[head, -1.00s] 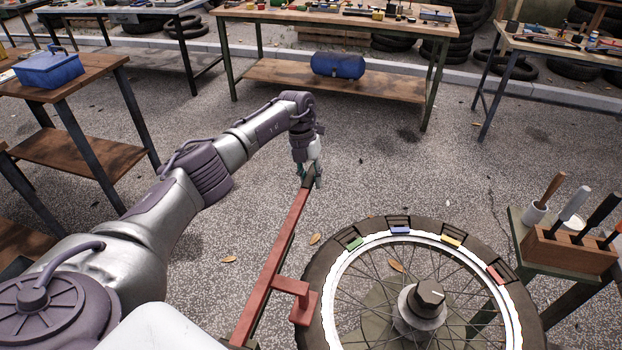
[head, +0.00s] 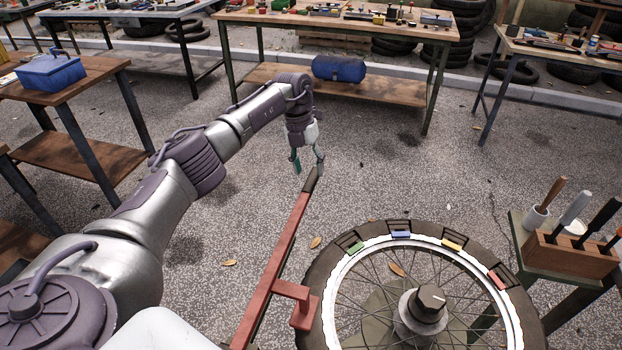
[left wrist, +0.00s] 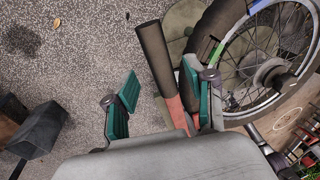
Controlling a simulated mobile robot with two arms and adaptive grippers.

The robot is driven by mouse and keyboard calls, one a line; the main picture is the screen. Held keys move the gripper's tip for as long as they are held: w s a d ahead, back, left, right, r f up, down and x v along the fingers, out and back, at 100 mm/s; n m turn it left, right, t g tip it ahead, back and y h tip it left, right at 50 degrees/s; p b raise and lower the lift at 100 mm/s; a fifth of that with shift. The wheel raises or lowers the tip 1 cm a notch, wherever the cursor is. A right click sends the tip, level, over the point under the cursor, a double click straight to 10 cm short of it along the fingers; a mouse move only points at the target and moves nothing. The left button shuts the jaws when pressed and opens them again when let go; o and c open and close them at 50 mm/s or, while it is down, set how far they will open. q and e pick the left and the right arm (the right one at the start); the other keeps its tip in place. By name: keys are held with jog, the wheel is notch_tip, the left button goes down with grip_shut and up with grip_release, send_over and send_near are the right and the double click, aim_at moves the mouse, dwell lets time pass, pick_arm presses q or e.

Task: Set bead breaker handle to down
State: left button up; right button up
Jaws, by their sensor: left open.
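The bead breaker handle is a long red bar (head: 272,268) with a dark grip (head: 310,181) at its far end. It slants up and away beside the wheel (head: 318,262) in the head view. My left gripper (head: 308,166) is open just above the grip, its two fingers spread. In the left wrist view the dark grip (left wrist: 156,60) and part of the red bar (left wrist: 178,112) show between the open green-padded fingers of the left gripper (left wrist: 160,82). I cannot tell whether a finger touches the bar. My right gripper is not in view.
A wooden tool block (head: 570,252) stands on a stand at the right. A workbench with a blue tank (head: 339,69) is at the back, and a table with a blue box (head: 50,72) at the left. Open ground surrounds the handle's far end.

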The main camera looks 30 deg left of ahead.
pick_arm(q)
jog(key=v, duration=0.6)
jog(key=shift+r, duration=0.35)
jog(key=shift+a, duration=0.1)
